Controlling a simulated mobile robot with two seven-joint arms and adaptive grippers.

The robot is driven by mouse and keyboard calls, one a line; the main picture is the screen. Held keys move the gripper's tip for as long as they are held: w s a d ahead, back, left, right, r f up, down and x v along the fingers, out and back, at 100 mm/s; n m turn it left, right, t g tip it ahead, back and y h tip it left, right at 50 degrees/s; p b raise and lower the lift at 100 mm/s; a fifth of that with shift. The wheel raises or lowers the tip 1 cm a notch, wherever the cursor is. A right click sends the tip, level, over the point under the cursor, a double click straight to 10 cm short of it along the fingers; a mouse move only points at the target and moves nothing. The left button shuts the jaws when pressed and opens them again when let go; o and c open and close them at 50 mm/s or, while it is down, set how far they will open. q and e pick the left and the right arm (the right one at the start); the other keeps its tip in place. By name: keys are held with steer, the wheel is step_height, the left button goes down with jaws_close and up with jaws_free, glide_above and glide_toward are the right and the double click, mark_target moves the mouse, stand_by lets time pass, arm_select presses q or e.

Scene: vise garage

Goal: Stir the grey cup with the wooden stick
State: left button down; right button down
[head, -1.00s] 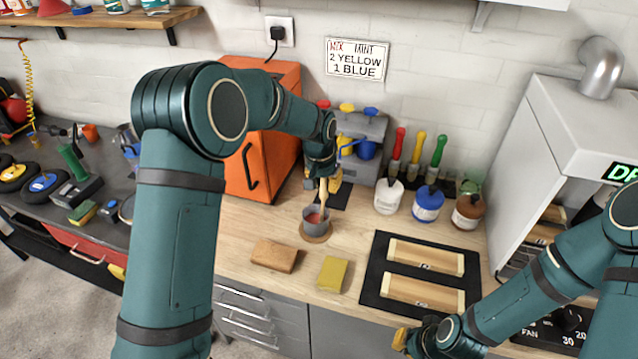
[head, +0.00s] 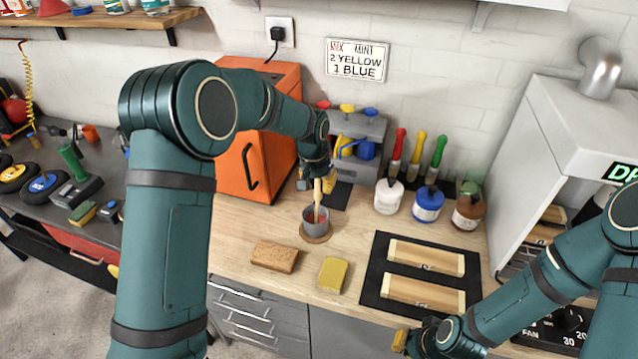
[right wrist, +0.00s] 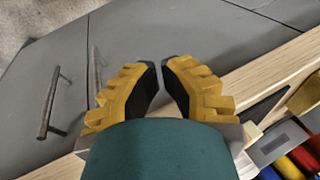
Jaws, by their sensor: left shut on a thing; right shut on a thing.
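The grey cup (head: 311,228) stands on a round brown coaster (head: 316,239) on the wooden bench, with reddish contents partly visible. My left gripper (head: 317,182) is above the cup, shut on the wooden stick (head: 317,199). The stick points down, close to upright, with its lower end inside the cup; its tip is hidden. My right gripper (head: 401,340) is low at the front edge of the bench, away from the cup. In the right wrist view its yellow fingers (right wrist: 160,66) are close together, and I see no object between them.
A brown sponge block (head: 275,256) and a yellow sponge (head: 332,274) lie in front of the cup. A black mat (head: 378,262) with wooden pieces is to the right. White, blue and brown paint containers (head: 428,205) stand behind. An orange cabinet (head: 240,165) is at back left.

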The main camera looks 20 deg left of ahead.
arm_select(q)
step_height(320, 180, up, 6)
steer(key=w+p, duration=0.1)
steer(key=p, duration=0.3)
steer(key=shift+w+r+p, duration=0.15)
steer(key=shift+r+p, duration=0.1)
steer(key=shift+p, duration=0.05)
stand_by(0.4)
steer(key=shift+r, duration=0.1)
stand_by(0.5)
